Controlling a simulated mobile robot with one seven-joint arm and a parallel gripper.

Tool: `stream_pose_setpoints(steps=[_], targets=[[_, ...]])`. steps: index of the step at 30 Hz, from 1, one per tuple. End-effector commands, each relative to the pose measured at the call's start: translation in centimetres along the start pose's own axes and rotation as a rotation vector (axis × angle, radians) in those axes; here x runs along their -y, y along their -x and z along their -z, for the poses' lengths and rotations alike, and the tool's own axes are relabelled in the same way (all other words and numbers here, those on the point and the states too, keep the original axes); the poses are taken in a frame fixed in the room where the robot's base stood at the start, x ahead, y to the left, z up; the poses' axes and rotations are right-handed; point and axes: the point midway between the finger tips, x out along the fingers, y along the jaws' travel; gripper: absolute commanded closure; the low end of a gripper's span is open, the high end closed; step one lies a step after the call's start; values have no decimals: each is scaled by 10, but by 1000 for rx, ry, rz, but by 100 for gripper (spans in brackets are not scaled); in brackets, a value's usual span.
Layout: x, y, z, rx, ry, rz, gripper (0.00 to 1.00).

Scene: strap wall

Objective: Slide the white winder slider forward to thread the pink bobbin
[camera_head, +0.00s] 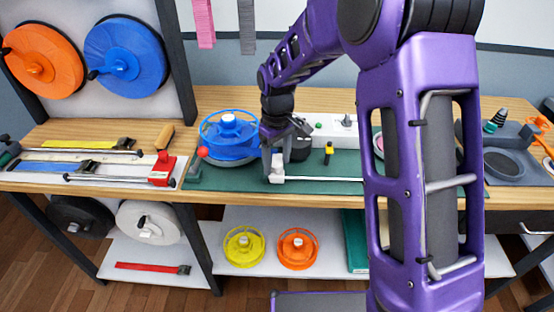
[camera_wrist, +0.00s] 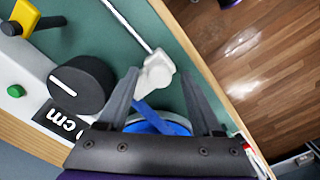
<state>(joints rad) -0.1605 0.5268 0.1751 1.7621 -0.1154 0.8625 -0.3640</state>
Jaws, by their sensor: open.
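The white winder slider (camera_head: 277,168) sits at the left end of a thin metal rail (camera_head: 325,179) on the green base. In the wrist view the slider (camera_wrist: 157,72) lies between and just beyond my fingertips, with space on both sides. My gripper (camera_head: 283,148) is open above it; in the wrist view both fingers (camera_wrist: 158,72) are spread. A blue strap (camera_wrist: 148,113) runs from the slider to the blue spool (camera_head: 229,140), also partly seen in the wrist view (camera_wrist: 160,121). The pink bobbin (camera_head: 378,144) is mostly hidden behind my arm.
A black dial (camera_wrist: 82,84) and yellow lever (camera_wrist: 35,18) stand near the slider; the lever also shows in the head view (camera_head: 328,152). A red-knobbed lever (camera_head: 202,152) is left of the spool. A tray of straps (camera_head: 90,171) lies farther left. The rail's visible stretch is clear.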

Motion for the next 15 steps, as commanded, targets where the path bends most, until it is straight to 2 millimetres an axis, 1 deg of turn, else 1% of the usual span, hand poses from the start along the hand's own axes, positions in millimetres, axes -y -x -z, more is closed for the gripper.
stream_pose_setpoints(steps=[3,4,8,9,11,12,14,15], targets=[[0,0,0,0,0,0,33],[0,0,0,0,0,0,37],[0,0,0,0,0,0,60],[0,0,0,0,0,0,68],[0,0,0,0,0,0,78],[0,0,0,0,0,0,86],[0,0,0,0,0,0,96],[0,0,0,0,0,0,100]])
